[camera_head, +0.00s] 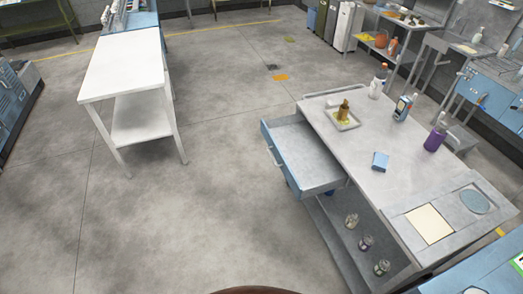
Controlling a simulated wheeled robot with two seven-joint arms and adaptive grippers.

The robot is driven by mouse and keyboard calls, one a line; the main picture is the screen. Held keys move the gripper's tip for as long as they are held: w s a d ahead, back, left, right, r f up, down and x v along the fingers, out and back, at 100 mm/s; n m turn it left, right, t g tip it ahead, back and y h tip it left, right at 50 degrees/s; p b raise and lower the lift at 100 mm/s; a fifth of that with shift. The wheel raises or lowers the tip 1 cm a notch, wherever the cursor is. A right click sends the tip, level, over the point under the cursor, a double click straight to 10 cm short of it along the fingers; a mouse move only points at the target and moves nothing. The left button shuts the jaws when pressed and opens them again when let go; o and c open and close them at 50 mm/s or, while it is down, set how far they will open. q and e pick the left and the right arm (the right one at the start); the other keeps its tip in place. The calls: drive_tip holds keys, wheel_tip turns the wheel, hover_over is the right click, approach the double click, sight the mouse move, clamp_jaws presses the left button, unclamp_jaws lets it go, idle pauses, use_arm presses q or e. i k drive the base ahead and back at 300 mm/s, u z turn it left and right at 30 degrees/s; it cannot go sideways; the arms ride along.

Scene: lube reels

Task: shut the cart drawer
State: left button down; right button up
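The grey metal cart (392,178) stands right of centre. Its blue-fronted drawer (302,158) is pulled out on the cart's left side, and its grey inside looks empty. A pale handle (273,157) is on the drawer's front face. Neither of my grippers shows in the head view, and nothing touches the drawer.
A white table (127,64) is at left. Floor beside the drawer is clear.

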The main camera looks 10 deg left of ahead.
sight(309, 169)
drive_tip(key=u, duration=0.65)
drive_tip(key=i, duration=1.35)
drive_tip(key=z, duration=0.5)
